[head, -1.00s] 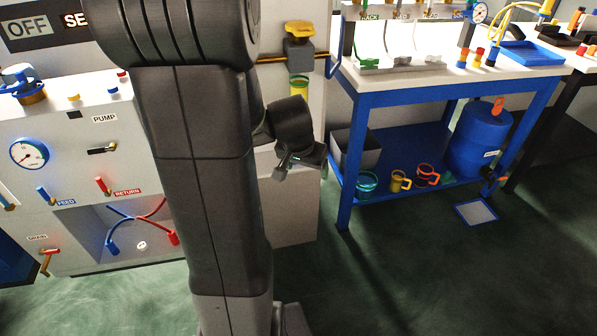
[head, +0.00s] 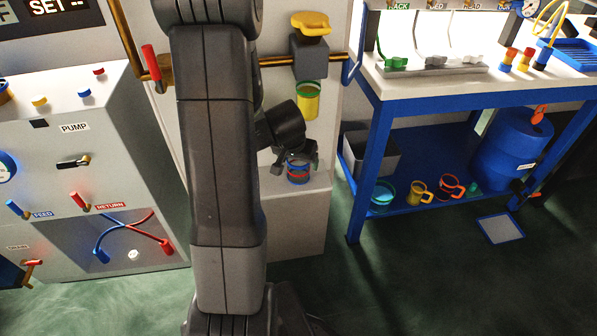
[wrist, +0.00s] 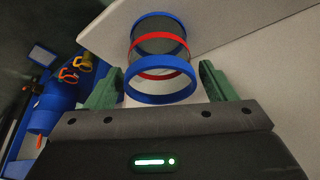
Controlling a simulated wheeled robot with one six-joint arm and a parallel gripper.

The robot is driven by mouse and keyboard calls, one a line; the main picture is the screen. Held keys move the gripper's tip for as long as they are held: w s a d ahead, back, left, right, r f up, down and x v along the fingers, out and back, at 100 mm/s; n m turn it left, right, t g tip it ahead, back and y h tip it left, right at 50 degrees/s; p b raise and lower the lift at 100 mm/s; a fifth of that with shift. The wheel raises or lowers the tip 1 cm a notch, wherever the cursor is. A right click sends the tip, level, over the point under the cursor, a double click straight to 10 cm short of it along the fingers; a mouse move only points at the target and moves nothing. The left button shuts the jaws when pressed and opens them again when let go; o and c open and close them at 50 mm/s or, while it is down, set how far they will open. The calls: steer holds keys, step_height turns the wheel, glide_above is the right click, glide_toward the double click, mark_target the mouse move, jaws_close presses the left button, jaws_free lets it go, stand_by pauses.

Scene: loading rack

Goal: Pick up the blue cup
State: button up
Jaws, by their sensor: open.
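The blue cup (head: 298,173) has blue rims and a red band, and stands on a white ledge (head: 312,184) in the head view. In the wrist view the cup (wrist: 160,80) shows between the two green fingers, with clear sides and a blue ring toward me. My gripper (head: 296,164) is at the cup in the head view and partly covers it. In the wrist view my gripper (wrist: 160,88) is open, one finger on each side of the cup, with gaps visible on both sides.
A yellow-green cup (head: 308,102) is under a grey dispenser (head: 309,60) above the ledge. A blue workbench (head: 375,140) stands to the right, with teal (head: 383,195), yellow (head: 420,190) and orange (head: 451,186) mugs and a blue drum (head: 515,148) on its lower shelf.

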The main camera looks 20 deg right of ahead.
steer(key=shift+f, duration=0.2)
steer(key=shift+w, duration=0.1)
steer(key=c, duration=1.1)
steer(key=shift+r, duration=0.1)
